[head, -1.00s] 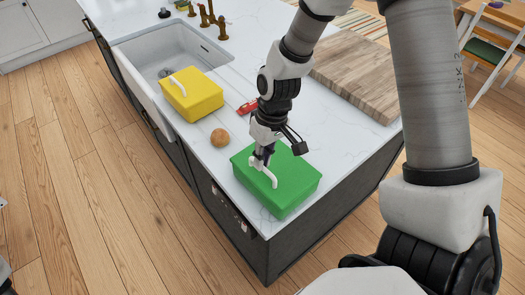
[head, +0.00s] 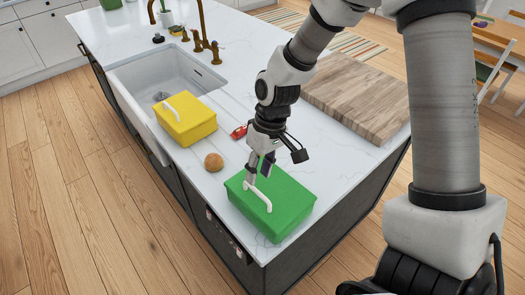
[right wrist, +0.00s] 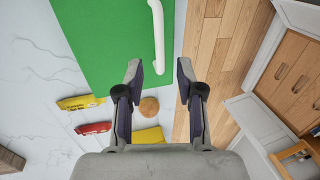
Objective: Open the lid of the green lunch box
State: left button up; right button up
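The green lunch box (head: 290,205) sits on the white island counter near its front corner, its lid closed. A white bar handle (head: 258,198) lies along the lid's left side. My right gripper (head: 257,177) is over the box at the far end of the handle. In the right wrist view the right gripper (right wrist: 159,71) is open and empty. The white handle (right wrist: 158,40) lies in line with the gap between its fingers, and the green lid (right wrist: 110,45) fills the upper left. Whether a finger touches the handle I cannot tell. My left gripper is not in view.
A yellow box (head: 186,120) with a white handle stands by the sink (head: 165,75). A brown round item (head: 214,161) and a small red item (head: 239,131) lie between the boxes. A wooden board (head: 355,98) lies behind my right arm.

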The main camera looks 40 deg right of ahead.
jog(key=v, duration=0.8)
jog(key=shift+r, duration=0.15)
jog(key=shift+s, duration=0.1)
